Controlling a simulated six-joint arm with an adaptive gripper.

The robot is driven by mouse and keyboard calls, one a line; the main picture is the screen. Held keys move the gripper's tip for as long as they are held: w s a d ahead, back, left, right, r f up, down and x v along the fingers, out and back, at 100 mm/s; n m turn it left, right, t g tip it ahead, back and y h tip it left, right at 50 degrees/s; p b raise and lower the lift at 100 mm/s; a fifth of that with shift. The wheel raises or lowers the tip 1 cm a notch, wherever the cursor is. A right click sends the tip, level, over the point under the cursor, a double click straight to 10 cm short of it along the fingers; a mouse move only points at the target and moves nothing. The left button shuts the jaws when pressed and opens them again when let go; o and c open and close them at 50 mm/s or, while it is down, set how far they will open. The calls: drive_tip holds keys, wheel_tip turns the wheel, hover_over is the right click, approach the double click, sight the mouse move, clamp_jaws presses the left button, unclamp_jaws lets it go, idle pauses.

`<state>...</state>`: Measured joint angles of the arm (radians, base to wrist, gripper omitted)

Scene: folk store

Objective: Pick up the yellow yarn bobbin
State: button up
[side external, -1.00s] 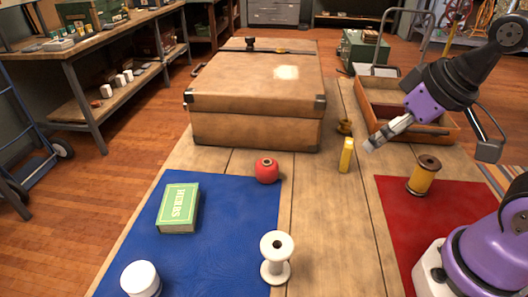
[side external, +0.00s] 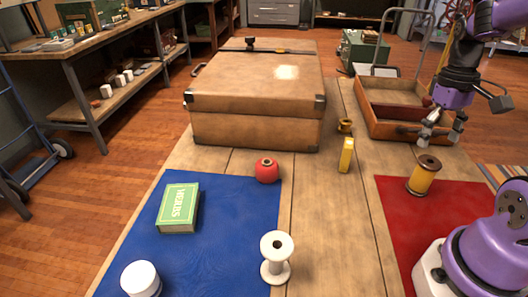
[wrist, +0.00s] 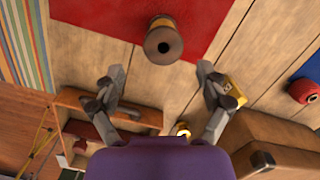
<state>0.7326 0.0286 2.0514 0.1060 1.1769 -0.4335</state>
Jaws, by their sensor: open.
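The yellow yarn bobbin (side external: 423,176) with dark wooden ends stands upright on the red mat (side external: 400,227), near the mat's far edge. My gripper (side external: 438,140) is open and empty, above and beyond the bobbin, apart from it. In the wrist view the bobbin (wrist: 163,42) appears ahead of and between the open fingertips (wrist: 160,70), with its dark top end facing the camera.
A yellow box (side external: 346,155) and a small brass spool (side external: 345,126) stand left of the bobbin. A wooden tray (side external: 385,131) lies behind my gripper. A large brown case (side external: 255,130), a red spool (side external: 267,170) and a white spool (side external: 276,258) are further left.

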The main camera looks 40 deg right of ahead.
sight(427, 170)
drive_tip(key=f, duration=0.8)
drive_tip(key=shift+s+a+f, duration=0.15)
drive_tip(key=shift+s+a, duration=0.25)
drive_tip(key=c, duration=1.1)
drive_tip(key=shift+c, duration=0.2)
